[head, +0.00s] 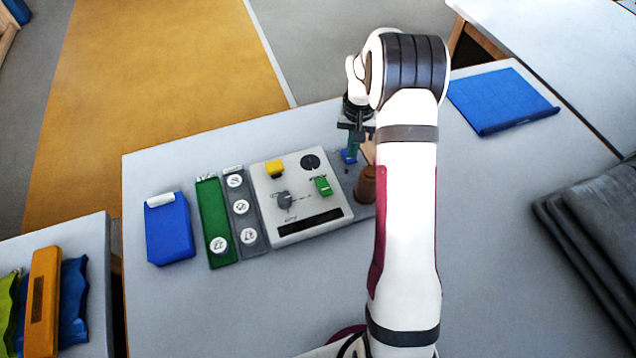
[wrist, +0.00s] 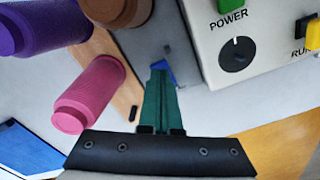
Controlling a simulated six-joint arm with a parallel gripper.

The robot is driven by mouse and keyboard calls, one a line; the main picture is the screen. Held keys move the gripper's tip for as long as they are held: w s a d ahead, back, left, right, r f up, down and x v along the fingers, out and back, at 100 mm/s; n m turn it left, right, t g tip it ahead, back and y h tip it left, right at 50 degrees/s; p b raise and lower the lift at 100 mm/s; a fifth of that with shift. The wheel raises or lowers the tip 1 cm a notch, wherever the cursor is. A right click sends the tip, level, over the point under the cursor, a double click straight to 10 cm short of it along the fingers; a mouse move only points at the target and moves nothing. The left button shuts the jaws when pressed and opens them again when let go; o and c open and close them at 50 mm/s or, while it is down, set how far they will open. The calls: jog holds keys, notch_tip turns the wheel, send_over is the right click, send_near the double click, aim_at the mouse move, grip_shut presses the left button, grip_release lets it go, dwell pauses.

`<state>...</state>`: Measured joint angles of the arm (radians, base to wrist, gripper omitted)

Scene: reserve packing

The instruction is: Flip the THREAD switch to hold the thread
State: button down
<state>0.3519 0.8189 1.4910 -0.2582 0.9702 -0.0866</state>
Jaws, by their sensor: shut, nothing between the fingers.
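A small blue piece, perhaps the THREAD switch, shows at the right side of the white control box in the head view (head: 348,156). In the wrist view the blue piece (wrist: 167,72) is at the tips of my green fingers, on a grey plate; no THREAD label is readable. My gripper (head: 352,152) is shut and empty, pointing down just over it; its fingertips also show in the wrist view (wrist: 160,68). Touching or slightly apart cannot be told. The fingers partly hide the blue piece. The control box (head: 290,180) carries a dark POWER knob (wrist: 236,54).
A green strip (head: 209,200), a grey strip (head: 242,205) and a blue case (head: 170,235) lie left. The front table is clear.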

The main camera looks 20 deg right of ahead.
jog(key=shift+f, duration=1)
dwell(0.3)
notch_tip(320, 180, up, 7)
jog(key=shift+f, duration=0.15)
dwell(0.5)
